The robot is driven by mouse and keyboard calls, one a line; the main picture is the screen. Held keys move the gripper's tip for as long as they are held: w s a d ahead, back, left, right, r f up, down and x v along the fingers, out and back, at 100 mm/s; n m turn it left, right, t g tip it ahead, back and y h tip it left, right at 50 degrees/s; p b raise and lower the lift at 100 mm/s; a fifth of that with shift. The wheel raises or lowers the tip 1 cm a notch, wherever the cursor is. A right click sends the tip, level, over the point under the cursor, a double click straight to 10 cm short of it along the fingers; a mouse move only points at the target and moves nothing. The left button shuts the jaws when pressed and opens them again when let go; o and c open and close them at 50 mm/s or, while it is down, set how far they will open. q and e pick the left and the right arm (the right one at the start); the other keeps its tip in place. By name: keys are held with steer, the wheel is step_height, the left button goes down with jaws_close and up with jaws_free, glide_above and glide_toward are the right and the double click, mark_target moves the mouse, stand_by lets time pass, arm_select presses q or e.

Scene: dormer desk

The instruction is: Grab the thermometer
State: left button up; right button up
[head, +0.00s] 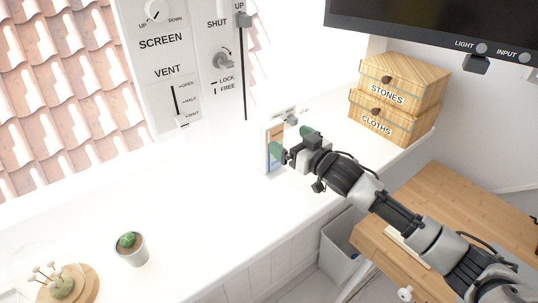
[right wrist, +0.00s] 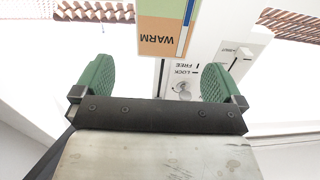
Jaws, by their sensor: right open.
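The thermometer (head: 269,164) is a small upright panel with coloured bands, standing on the white ledge in the head view. In the right wrist view the thermometer (right wrist: 165,30) shows upside down, with a green band, an orange band marked WARM and a blue strip along one side. My right gripper (head: 292,141) is open at the thermometer and hides part of it in the head view. In the right wrist view the green finger pads of the gripper (right wrist: 157,70) are wide apart with nothing between them, and the thermometer shows beyond them. My left gripper is not in view.
Two stacked wooden boxes, STONES (head: 405,78) and CLOTHS (head: 385,121), stand right of the gripper. A potted cactus (head: 131,250) and a pincushion (head: 62,287) sit at lower left. A control panel (head: 185,60) is behind. The white ledge between is clear.

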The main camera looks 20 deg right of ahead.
mark_target(275, 131)
steer(key=p+x, duration=0.1)
steer(key=x, duration=0.6)
steer(key=shift+w+a+f, duration=0.1)
steer(key=shift+a+f, duration=0.05)
steer(key=shift+a, duration=0.15)
steer(key=shift+c, duration=0.3)
steer(key=c, duration=1.2)
steer(key=shift+c, duration=0.7)
